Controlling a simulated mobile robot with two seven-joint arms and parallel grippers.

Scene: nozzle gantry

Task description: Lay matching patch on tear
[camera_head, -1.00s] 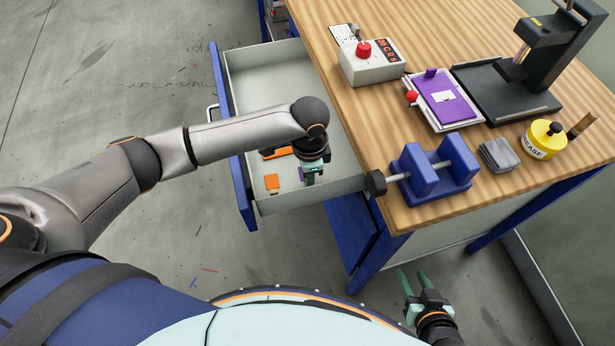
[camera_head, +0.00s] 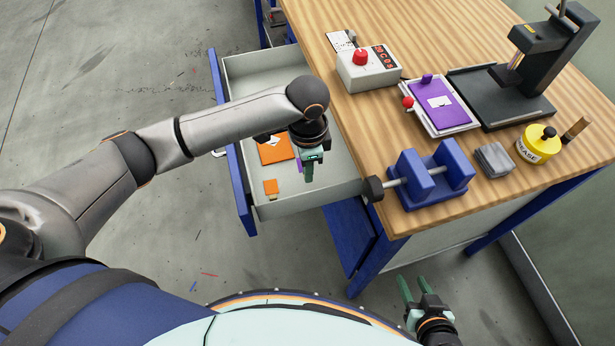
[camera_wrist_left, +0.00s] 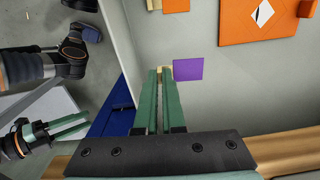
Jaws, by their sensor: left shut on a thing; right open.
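My left gripper (camera_head: 308,172) is over the open drawer, shut on the pale tab of a small purple patch (camera_wrist_left: 188,69). The patch juts out right of the fingertips in the left wrist view; in the head view the gripper mostly hides it. A purple sheet (camera_head: 455,112) with a white tear (camera_head: 440,101) lies in a framed holder on the bench. A small orange patch (camera_head: 270,187) and an orange sheet (camera_head: 277,152) with a white diamond mark lie in the drawer. My right gripper (camera_head: 415,289) is open and empty, low beside the bench front.
The drawer (camera_head: 322,192) is pulled out left of the wooden bench (camera_head: 335,105). A blue vise (camera_head: 425,180) stands at the near bench edge. A control box (camera_head: 368,70), a black press (camera_head: 540,60), grey pads (camera_head: 494,159) and a yellow grease tin (camera_head: 538,148) stand around the holder.

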